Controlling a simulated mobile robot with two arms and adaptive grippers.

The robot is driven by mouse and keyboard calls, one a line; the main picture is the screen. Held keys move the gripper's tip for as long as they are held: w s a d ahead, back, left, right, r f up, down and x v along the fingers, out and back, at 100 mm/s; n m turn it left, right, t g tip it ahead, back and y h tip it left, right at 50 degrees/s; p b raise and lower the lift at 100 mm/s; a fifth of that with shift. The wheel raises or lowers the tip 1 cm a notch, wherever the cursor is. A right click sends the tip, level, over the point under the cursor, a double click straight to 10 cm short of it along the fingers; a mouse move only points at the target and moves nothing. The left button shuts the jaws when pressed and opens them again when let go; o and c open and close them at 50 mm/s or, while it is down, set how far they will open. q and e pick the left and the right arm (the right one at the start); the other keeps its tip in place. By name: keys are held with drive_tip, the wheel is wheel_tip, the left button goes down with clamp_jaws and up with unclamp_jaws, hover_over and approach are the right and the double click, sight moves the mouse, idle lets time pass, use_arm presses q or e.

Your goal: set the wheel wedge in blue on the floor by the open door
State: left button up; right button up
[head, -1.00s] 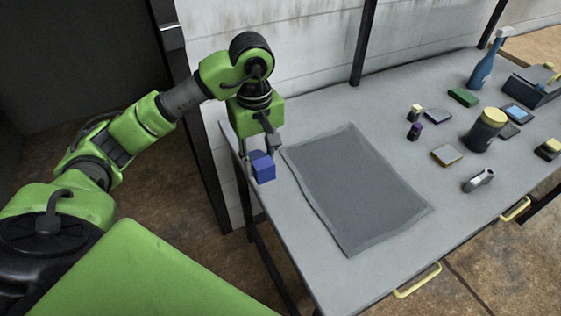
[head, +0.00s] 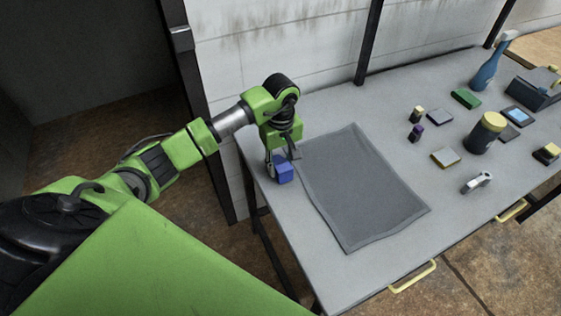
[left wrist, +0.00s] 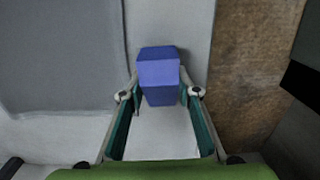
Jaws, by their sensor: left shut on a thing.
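The blue wheel wedge (head: 284,170) is between the fingertips of my left gripper (head: 281,157), at the left end of the grey table. In the left wrist view the wedge (left wrist: 159,73) shows between the two fingertips (left wrist: 160,95), which are shut on it. Below it is the strip of tabletop between the mat and the table's edge; I cannot tell whether it touches the table. The doorway (head: 85,60) is a dark opening at the upper left, with brown floor (head: 95,140) in front of it. My right gripper is not in view.
A grey mat (head: 365,190) lies on the table (head: 325,265). Several items stand on the right, including a blue spray bottle (head: 487,65) and a yellow-lidded jar (head: 486,133). A dark post (head: 190,90) stands between the doorway and the white wall (head: 270,40).

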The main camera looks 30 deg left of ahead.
use_arm(q)
drive_tip(key=shift+f, duration=0.1)
drive_tip(key=shift+f+b, duration=0.15)
drive_tip(key=shift+b, duration=0.15)
drive_tip(key=o, duration=1.2)
